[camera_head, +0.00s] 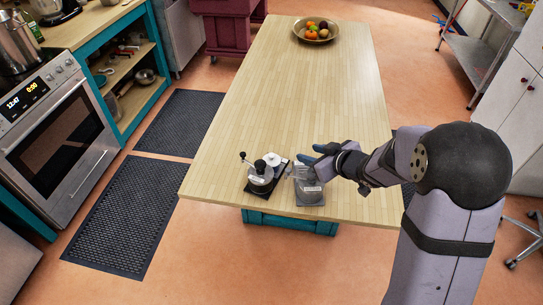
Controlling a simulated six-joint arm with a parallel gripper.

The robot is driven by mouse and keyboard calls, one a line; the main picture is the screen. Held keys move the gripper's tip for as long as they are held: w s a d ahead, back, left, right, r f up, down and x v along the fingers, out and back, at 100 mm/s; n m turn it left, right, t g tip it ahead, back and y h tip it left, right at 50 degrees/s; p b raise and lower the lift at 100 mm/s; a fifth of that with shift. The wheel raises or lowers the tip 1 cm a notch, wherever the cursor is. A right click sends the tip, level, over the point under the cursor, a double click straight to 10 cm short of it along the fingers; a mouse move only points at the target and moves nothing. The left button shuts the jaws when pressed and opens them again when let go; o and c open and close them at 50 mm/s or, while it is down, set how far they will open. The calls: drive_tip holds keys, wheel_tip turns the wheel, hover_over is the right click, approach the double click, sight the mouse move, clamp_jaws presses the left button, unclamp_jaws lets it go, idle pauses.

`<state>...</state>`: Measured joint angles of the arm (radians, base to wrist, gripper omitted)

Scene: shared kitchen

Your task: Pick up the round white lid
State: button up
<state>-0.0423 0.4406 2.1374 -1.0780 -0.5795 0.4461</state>
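A small round white disc (273,158), which looks like the lid, shows near the front end of the wooden table. It sits at the back of a small metal device (261,176) with black knobs and a dark base, and I cannot tell exactly what it rests on. My gripper (310,154) reaches in from the right, just right of the disc and apart from it. Its two blue-tipped fingers look spread, with nothing visible between them. A grey, partly see-through container (309,190) stands below my gripper, right of the device.
The long wooden table (290,90) is mostly clear behind these things. A fruit bowl (316,31) stands at its far end. An oven (60,130) and shelves are on the left. A metal cart (477,52) and white cabinets (515,95) are on the right.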

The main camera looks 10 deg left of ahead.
sight(272, 155)
drive_tip(key=a+y, duration=0.1)
drive_tip(key=a, duration=0.1)
drive_tip(key=s+a+n+g+y, duration=0.1)
drive_tip(key=a+f+y, duration=0.1)
drive_tip(key=a, duration=0.1)
drive_tip(key=shift+s+a+n+g, duration=0.15)
drive_tip(key=shift+a+n+g, duration=0.15)
drive_tip(key=shift+g, duration=0.1)
drive_tip(key=shift+p+x, duration=1.1)
drive_tip(key=shift+x, duration=2.6)
drive_tip(key=shift+s, duration=0.2)
clamp_jaws()
